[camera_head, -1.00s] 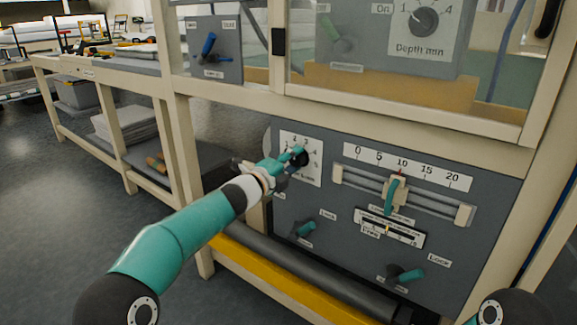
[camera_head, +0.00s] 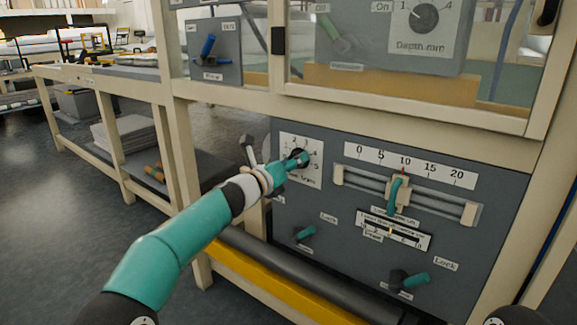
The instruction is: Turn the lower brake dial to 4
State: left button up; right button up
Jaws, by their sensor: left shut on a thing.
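The lower brake dial (camera_head: 299,153) is a small black knob on a white numbered plate (camera_head: 315,147), at the upper left of the grey lower panel. My left gripper (camera_head: 293,161) reaches it from the lower left, with its teal fingers shut on the knob. The fingers and wrist cover part of the knob and the lower left of the plate. The numbers 2, 3 and 5 can be made out, but the dial's pointer is too small and hidden to read. My right gripper is out of the picture.
Right of the dial is a slider (camera_head: 398,191) under a 0 to 20 scale. Two teal lock levers (camera_head: 304,234) (camera_head: 415,280) sit lower on the panel. A depth dial (camera_head: 425,17) is higher, behind glass. A dark roller and yellow bar (camera_head: 262,273) run below.

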pick_arm(q)
jog(key=shift+d+f+m, duration=0.1)
jog(key=shift+f+m, duration=0.2)
jog(key=shift+m, duration=0.5)
jog(key=shift+f, duration=0.1)
jog(key=o, duration=1.2)
jog(key=shift+w, duration=0.15)
jog(key=shift+c, duration=0.2)
jog(key=shift+r, duration=0.2)
jog(key=v, duration=1.2)
